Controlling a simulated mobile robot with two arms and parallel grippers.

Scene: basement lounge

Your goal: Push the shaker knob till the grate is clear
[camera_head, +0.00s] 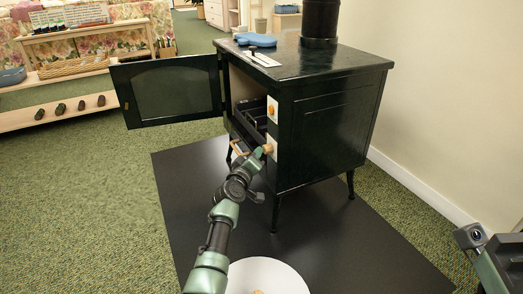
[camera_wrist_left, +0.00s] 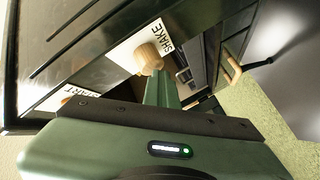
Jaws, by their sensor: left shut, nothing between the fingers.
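The dark green stove (camera_head: 325,125) stands on a black floor mat with its door (camera_head: 170,90) swung open to the left. The round wooden shaker knob (camera_wrist_left: 149,58) sits beside a white label reading SHAKE in the left wrist view. It also shows on the stove front in the head view (camera_head: 267,149). My left gripper (camera_wrist_left: 157,80) is shut and empty, its tip at the knob, seemingly touching it. Dark shapes show inside the open stove, but I cannot make out the grate's state. Only part of my right arm shows at the lower right; its fingers do not show.
Another wooden knob (camera_head: 272,112) is higher on the stove front, and a START label (camera_wrist_left: 68,98) shows in the wrist view. A blue mitt-like item (camera_head: 255,39) lies on the stove top. A white round surface (camera_head: 285,277) is at the bottom. Carpet is open to the left.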

